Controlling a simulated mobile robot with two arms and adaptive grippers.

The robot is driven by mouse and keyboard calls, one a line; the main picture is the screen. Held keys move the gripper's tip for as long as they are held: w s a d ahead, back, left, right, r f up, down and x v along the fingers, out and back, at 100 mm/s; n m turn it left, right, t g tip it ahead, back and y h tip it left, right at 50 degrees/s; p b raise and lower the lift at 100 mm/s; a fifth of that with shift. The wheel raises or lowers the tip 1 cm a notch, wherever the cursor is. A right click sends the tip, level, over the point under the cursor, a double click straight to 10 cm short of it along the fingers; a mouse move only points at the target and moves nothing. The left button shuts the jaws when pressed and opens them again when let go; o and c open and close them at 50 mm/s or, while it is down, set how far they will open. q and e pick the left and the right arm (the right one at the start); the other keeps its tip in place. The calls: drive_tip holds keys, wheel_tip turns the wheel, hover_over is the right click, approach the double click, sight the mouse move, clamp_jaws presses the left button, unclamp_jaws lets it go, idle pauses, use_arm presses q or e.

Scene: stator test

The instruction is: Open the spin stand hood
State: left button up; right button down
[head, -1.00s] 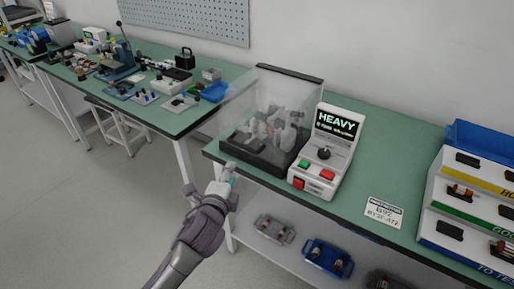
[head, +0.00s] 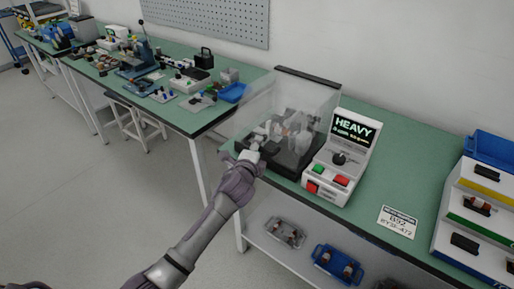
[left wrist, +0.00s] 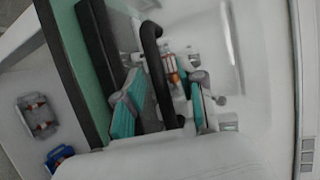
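The spin stand hood (head: 316,100) is a clear box, down over a black base (head: 290,166) at the near left corner of the green bench. Grey and white parts show through it. My left gripper (head: 248,153) is at the hood's front left, low down. In the left wrist view, a black bar handle (left wrist: 152,45) runs between the two teal-padded fingers of my left gripper (left wrist: 166,100). The fingers are apart, with gaps beside the bar, and I cannot tell how deep the bar sits between them. My right gripper is out of view.
A white control box (head: 334,163) with a lit "HEAVY" screen, knob, green and red buttons stands right of the hood. A label card (head: 397,221) lies on the bench. Tiered racks (head: 478,205) stand at the right. Trays (head: 337,262) sit on the lower shelf.

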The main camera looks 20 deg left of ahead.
use_arm(q)
clamp_jaws()
idle(0.5)
